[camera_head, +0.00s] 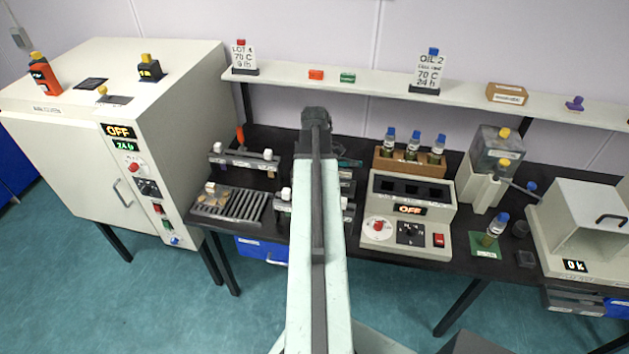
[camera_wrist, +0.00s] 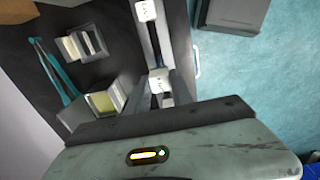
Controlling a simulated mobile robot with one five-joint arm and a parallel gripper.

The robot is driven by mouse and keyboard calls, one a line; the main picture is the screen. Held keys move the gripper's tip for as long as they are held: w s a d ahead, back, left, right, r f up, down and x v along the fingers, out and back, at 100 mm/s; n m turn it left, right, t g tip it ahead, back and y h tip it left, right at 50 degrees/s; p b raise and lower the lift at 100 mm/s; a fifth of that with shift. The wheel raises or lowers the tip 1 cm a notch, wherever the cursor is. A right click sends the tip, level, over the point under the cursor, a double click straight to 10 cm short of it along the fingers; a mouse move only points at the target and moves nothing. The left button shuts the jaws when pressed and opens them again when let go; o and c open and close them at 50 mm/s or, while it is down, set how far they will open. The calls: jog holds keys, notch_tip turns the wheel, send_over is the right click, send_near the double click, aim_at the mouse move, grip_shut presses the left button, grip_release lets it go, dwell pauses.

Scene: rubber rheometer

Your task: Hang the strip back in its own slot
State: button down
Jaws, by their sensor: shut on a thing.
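My gripper (camera_wrist: 160,98) is at the middle of the wrist view, just above a small hanging rack (camera_wrist: 153,40) with white end blocks. Its grey fingers are close together and shut on the strip, which is mostly hidden between and below them. I cannot tell whether the strip touches the rack. In the head view my arm covers the gripper and the middle of this front rack (camera_head: 286,193).
A grey slotted tray (camera_head: 250,207) lies left of the front rack. A heater block (camera_head: 408,213) marked OFF stands to the right, with bottles in a wooden holder (camera_head: 411,166) behind. A large oven (camera_head: 115,130) stands far left. A shelf (camera_head: 380,85) runs along the wall.

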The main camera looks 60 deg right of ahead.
jog(key=shift+f+b, duration=3.1)
jog(key=shift+f, duration=0.15)
jog(key=c, duration=1.1)
grip_release()
jog(key=shift+r, duration=0.15)
jog(key=shift+o, duration=0.2)
notch_tip(320, 180, up, 6)
jog(key=p, duration=0.6)
jog(key=shift+r+p, duration=0.15)
jog(key=shift+p, duration=0.15)
jog(key=shift+w, duration=0.1)
